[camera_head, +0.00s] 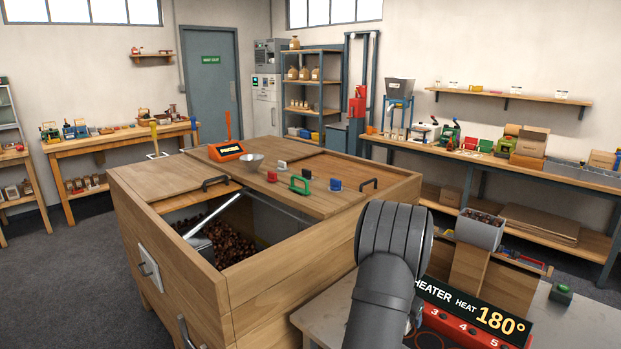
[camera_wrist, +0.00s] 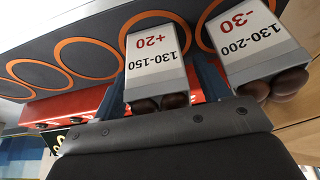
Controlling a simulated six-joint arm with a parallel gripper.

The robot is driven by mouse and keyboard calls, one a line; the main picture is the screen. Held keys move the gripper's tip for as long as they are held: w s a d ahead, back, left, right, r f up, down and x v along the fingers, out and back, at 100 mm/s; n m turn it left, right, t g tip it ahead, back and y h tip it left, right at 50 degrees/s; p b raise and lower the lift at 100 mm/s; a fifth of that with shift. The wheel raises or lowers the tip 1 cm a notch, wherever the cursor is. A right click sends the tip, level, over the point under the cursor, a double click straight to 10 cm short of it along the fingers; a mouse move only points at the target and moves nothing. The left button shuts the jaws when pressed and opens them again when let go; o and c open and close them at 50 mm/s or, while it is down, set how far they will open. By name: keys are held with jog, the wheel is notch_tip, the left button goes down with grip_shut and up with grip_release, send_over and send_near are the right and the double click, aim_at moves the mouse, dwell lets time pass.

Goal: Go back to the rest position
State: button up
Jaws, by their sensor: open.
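My gripper (camera_wrist: 158,82) shows in the wrist view with its jaws open. Its dark blue fingers stand beside a white-faced container (camera_wrist: 155,55) marked "130-150 +20", one on each side. Brown chestnuts (camera_wrist: 175,100) show at that container's near end. Whether the fingers touch the container I cannot tell. In the head view my arm fills the lower middle and the gripper itself is hidden.
A second container (camera_wrist: 245,40), marked "130-200 -30", stands close on the right. Orange rings (camera_wrist: 88,57) mark the grey surface. In the head view, a heater panel (camera_head: 455,312) reads 180°. A wooden bin (camera_head: 180,265) holds chestnuts (camera_head: 232,243).

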jog(key=r, duration=0.4)
jog(key=shift+s+d, duration=0.2)
jog(key=shift+s, duration=0.05)
jog(key=s+d+r, duration=0.6)
jog(key=s+r, duration=0.1)
jog(key=s, duration=0.2)
jog(key=a+f, duration=0.2)
jog(key=a, duration=0.6)
jog(key=a+f, duration=0.3)
jog(key=a, duration=0.4)
jog(key=shift+m, duration=0.3)
jog(key=f, duration=0.9)
jog(key=shift+w+a+f, duration=0.3)
jog(key=shift+w+f, duration=0.1)
